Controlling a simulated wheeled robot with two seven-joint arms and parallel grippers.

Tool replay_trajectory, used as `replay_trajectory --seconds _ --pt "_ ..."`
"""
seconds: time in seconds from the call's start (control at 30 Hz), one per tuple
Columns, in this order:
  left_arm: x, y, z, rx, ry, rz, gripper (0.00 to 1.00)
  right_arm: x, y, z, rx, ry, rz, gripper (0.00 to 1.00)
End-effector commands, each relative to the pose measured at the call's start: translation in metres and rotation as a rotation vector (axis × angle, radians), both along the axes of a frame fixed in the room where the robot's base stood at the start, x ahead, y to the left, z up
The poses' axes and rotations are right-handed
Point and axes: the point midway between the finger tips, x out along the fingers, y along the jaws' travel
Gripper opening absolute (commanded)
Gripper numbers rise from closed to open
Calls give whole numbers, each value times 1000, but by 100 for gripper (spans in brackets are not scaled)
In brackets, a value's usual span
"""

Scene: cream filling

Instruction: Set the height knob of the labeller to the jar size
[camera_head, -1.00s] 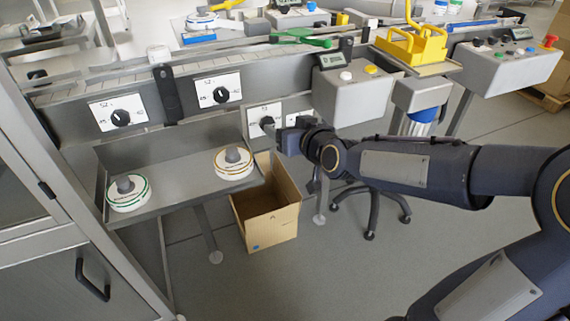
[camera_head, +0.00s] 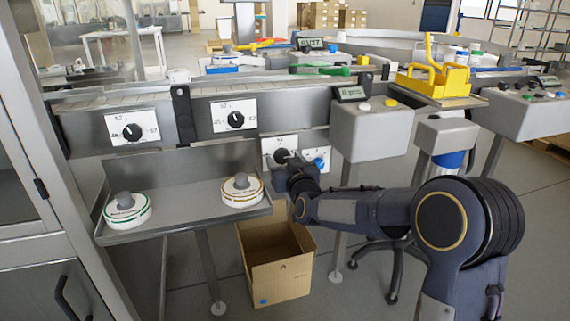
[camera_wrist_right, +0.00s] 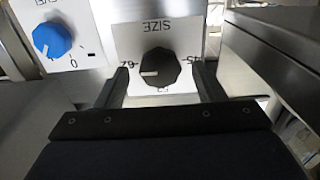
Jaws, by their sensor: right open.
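A black knob (camera_wrist_right: 159,68) sits on a white plate (camera_wrist_right: 127,35) marked SIZE, with numbers including 62 around it. Its white pointer mark is toward the left in the right wrist view. In the head view this knob (camera_head: 281,155) is on the low panel right of the tray. My right gripper (camera_wrist_right: 160,88) is open, with one finger on each side of the knob; I cannot tell whether they touch it. In the head view the right gripper (camera_head: 289,170) is just below the knob. My left gripper is not in view.
A blue knob (camera_wrist_right: 52,38) is beside the black one. Two more black knobs (camera_head: 133,131) (camera_head: 236,119) are on the panel further left. A tray (camera_head: 180,215) holds two white discs. A cardboard box (camera_head: 278,275) stands below. A grey control box (camera_head: 372,130) is at the right.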

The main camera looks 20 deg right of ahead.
Motion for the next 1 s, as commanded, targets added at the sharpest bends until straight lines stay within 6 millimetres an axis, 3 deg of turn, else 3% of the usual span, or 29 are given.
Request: replay_trajectory --seconds 0.33,0.67,1.0 --pt "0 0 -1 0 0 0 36 6 0 0 1 1 0 63" --pt "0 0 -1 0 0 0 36 6 0 0 0 1 0 20" --pt "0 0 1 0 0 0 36 5 0 0 -50 -1 1 19"
